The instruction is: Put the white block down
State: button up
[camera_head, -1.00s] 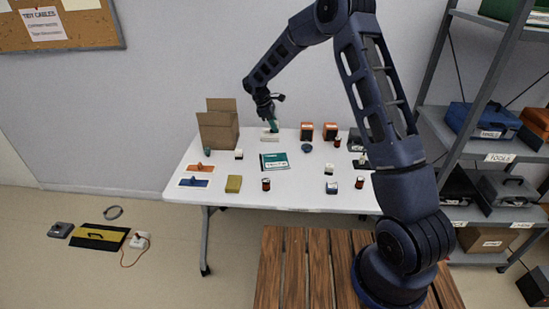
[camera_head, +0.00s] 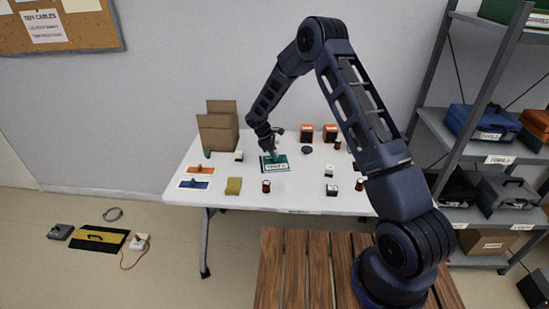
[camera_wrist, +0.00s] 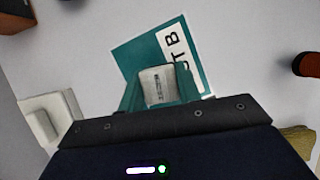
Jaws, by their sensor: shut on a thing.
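My gripper (camera_head: 273,157) is over the teal pad (camera_head: 285,159) in the middle of the white table. In the wrist view, its two teal fingers (camera_wrist: 158,92) are shut on the white block (camera_wrist: 157,84), which shows a small grey label on its face. The teal pad (camera_wrist: 135,59) lies behind the block there, with a white label ending in "UT B" partly covered by the block and a finger. I cannot tell whether the block touches the pad. In the head view, the gripper hides most of the block.
A small white-and-black block (camera_head: 239,156) stands left of the pad. A yellow sponge (camera_head: 233,186) and a dark red spool (camera_head: 266,186) are nearer the front. Bare tabletop (camera_head: 300,190) lies front right.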

jog(key=shift+f, duration=0.85)
jog(key=shift+f, duration=0.15)
jog(key=o, duration=1)
jog(key=shift+c, duration=0.2)
